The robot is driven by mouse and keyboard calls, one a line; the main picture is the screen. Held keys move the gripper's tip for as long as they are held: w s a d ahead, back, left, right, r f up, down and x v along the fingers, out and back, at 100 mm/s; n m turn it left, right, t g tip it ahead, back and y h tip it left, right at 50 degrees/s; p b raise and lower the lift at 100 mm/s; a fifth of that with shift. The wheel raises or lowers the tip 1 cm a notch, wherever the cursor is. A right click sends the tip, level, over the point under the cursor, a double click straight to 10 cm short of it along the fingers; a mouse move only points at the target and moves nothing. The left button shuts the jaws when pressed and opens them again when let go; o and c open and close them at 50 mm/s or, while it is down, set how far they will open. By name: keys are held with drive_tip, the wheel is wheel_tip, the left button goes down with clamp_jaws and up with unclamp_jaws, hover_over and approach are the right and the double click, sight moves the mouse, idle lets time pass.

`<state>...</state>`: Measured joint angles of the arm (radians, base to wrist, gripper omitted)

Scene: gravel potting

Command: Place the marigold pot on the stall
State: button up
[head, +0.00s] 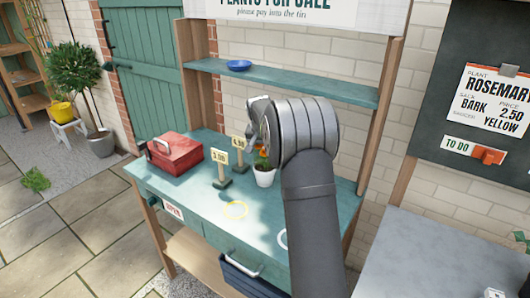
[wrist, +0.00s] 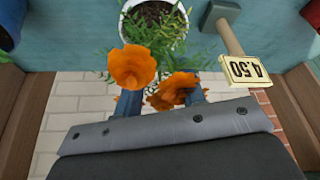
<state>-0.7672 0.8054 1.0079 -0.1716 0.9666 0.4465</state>
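The marigold pot is a white pot (head: 264,178) with green leaves and orange flowers. It stands upright on the teal top of the stall (head: 190,204), right of the price signs. In the wrist view its white rim (wrist: 127,8) and dark soil show at the top, with orange blooms (wrist: 132,67) in front. My gripper (wrist: 162,98) is at the flowers, its fingers apart, one on each side and partly hidden by blooms. The pot itself is beyond the fingers, not between them. In the head view my arm hides part of the plant and most of the gripper.
Price signs (head: 220,158) and a red cash tin (head: 174,153) stand left of the pot. A blue saucer (head: 239,65) sits on the shelf (head: 290,84) above.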

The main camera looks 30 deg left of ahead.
drive_tip(key=v, duration=1)
drive_tip(key=x, duration=1.1)
drive_tip(key=shift+f, duration=0.1)
drive_tip(key=shift+w+a+f, duration=0.1)
drive_tip(key=shift+w+f, duration=0.05)
drive_tip(key=shift+f, duration=0.1)
drive_tip(key=shift+r, duration=1.95)
drive_tip(key=shift+f, duration=0.1)
